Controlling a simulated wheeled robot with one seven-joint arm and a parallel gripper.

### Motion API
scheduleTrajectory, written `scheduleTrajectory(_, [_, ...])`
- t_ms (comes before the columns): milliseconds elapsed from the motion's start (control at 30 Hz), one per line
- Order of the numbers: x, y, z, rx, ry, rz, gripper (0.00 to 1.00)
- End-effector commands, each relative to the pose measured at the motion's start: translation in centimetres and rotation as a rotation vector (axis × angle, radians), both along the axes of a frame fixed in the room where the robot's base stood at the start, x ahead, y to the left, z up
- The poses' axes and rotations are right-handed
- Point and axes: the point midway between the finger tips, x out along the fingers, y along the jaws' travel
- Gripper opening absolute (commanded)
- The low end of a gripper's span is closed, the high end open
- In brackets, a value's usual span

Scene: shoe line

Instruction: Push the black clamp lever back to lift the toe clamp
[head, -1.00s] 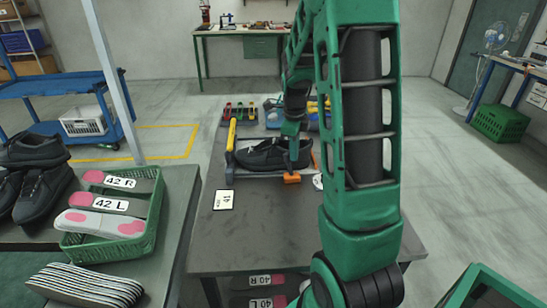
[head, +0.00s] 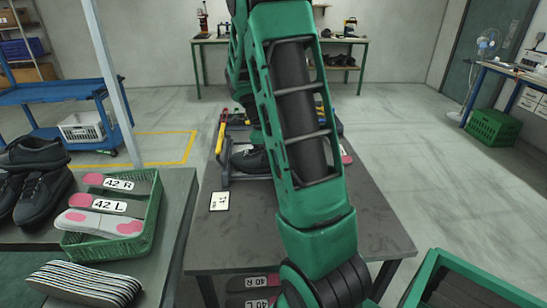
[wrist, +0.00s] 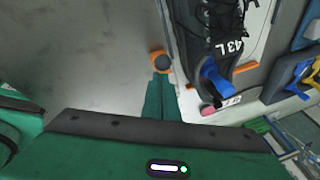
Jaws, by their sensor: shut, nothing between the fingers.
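A black shoe (head: 250,160) lies in the fixture on the grey table, partly hidden by my arm. The head view hides the gripper behind the arm.
A label card (head: 219,201) lies on the table in front. Blue and yellow tools (wrist: 298,76) lie right of the shoe in the wrist view. The grey table (wrist: 80,50) left of the gripper is bare.

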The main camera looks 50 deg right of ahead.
Motion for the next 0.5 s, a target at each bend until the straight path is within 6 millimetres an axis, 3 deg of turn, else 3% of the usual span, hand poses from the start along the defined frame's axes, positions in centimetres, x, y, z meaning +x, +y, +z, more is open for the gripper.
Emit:
scheduleTrajectory(300, [0.67,0.73,-0.4,0.011,-0.003,0.023,0.0])
scheduleTrajectory(500, [-0.01,0.42,0.23,0.009,-0.003,0.019,0.0])
